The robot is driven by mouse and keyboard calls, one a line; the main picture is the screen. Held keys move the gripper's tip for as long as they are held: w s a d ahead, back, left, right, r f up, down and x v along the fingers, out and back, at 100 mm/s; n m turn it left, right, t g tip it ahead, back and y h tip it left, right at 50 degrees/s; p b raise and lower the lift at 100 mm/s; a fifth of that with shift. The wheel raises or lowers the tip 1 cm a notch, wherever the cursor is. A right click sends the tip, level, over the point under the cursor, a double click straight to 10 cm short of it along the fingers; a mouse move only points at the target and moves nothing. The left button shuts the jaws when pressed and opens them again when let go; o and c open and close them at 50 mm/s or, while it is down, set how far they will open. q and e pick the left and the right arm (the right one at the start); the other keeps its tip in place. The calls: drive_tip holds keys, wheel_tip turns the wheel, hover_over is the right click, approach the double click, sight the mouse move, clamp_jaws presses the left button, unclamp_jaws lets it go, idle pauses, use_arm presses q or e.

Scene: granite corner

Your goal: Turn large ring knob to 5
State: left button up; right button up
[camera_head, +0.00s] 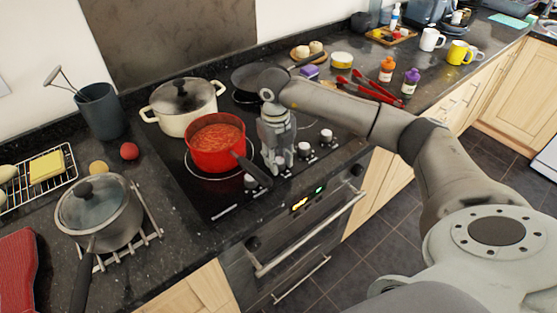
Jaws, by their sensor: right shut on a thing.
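The black hob (221,203) has a row of white-topped knobs along its front right edge. One knob (250,181) shows beside the red pan's handle, and two more, a nearer knob (304,149) and a farther knob (326,135), show to the right. My right gripper (279,165) points down and is shut on a knob between these, which its fingers mostly hide. The pointer and dial marks are too small or covered to read. My left gripper is out of view.
A red pan (204,159) of sauce stands close left of the gripper, its dark handle (253,171) reaching toward the knobs. A cream pot (175,117) and dark frying pan stand behind. The oven handle (310,235) projects below.

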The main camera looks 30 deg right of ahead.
drive_tip(key=m, duration=0.3)
drive_tip(key=shift+w+m, duration=0.1)
drive_tip(key=shift+m, duration=0.3)
drive_tip(key=m, duration=0.2)
drive_tip(key=shift+r+m+b, duration=0.1)
drive_tip(key=shift+m+b, duration=0.2)
drive_tip(key=shift+m, duration=0.1)
drive_tip(key=m, duration=0.6)
drive_tip(key=shift+g, duration=0.3)
drive_tip(key=m+p, duration=0.1)
drive_tip(key=m, duration=0.4)
drive_tip(key=shift+d+r+m+y, duration=0.1)
drive_tip(key=shift+m+y, duration=0.2)
drive_tip(key=m+p, duration=0.1)
drive_tip(key=m, duration=0.3)
drive_tip(key=shift+m+p, duration=0.3)
drive_tip(key=shift+p, duration=0.1)
drive_tip(key=o, duration=1)
